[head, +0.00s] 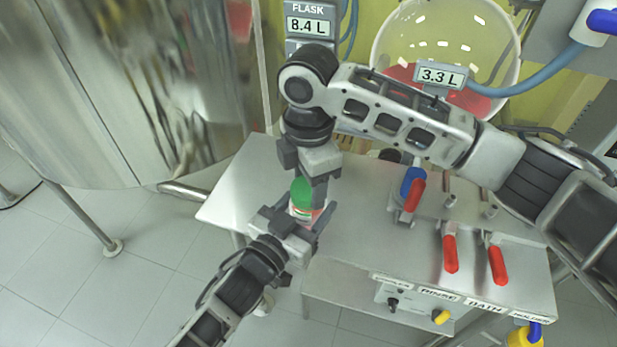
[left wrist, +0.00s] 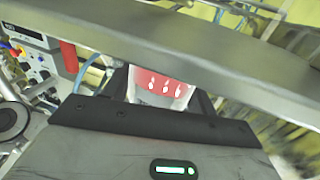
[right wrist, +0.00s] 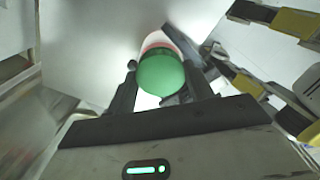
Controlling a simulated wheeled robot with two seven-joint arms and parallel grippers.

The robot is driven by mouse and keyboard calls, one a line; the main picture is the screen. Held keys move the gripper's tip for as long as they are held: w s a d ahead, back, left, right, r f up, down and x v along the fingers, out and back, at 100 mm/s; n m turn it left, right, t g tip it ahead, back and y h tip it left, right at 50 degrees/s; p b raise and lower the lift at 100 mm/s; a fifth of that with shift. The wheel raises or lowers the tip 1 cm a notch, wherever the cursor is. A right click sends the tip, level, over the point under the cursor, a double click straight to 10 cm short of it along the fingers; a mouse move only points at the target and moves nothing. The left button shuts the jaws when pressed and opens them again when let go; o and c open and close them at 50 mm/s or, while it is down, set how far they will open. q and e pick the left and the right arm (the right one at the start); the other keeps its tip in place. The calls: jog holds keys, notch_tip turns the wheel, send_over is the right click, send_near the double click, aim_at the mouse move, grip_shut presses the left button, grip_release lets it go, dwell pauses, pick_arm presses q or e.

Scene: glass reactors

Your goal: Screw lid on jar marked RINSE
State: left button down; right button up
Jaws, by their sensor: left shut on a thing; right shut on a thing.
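A jar (head: 304,214) with a red and white body is held just above the metal table; no writing on it is readable. My left gripper (head: 311,220) is shut on the jar. The left wrist view shows the jar's red and white side (left wrist: 158,88) between the fingers. A green lid (head: 301,191) sits at the top of the jar, in line with it. My right gripper (head: 305,178) comes from above and is shut on the lid. In the right wrist view the lid (right wrist: 160,76) covers most of the jar (right wrist: 157,42). I cannot tell whether the threads are engaged.
The metal table (head: 345,235) has red-handled valves (head: 450,253) on its right side and RINSE and BATH labels on its front. A round glass flask (head: 470,55) with red liquid stands behind my right arm. A large steel vessel (head: 130,80) is at left.

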jog(key=m, duration=0.5)
jog(key=shift+s+m, duration=0.1)
jog(key=shift+m, duration=0.2)
jog(key=m, duration=0.5)
jog(key=shift+a, duration=0.1)
jog(key=m, duration=0.6)
jog(key=shift+s, duration=0.1)
jog(key=m, duration=1)
pick_arm(q)
jog(key=shift+f, duration=0.1)
pick_arm(e)
jog(key=m, duration=0.5)
jog(key=shift+a, duration=0.1)
jog(key=m, duration=1.1)
jog(key=shift+w, duration=0.2)
jog(key=o, duration=1)
jog(key=shift+f, duration=0.1)
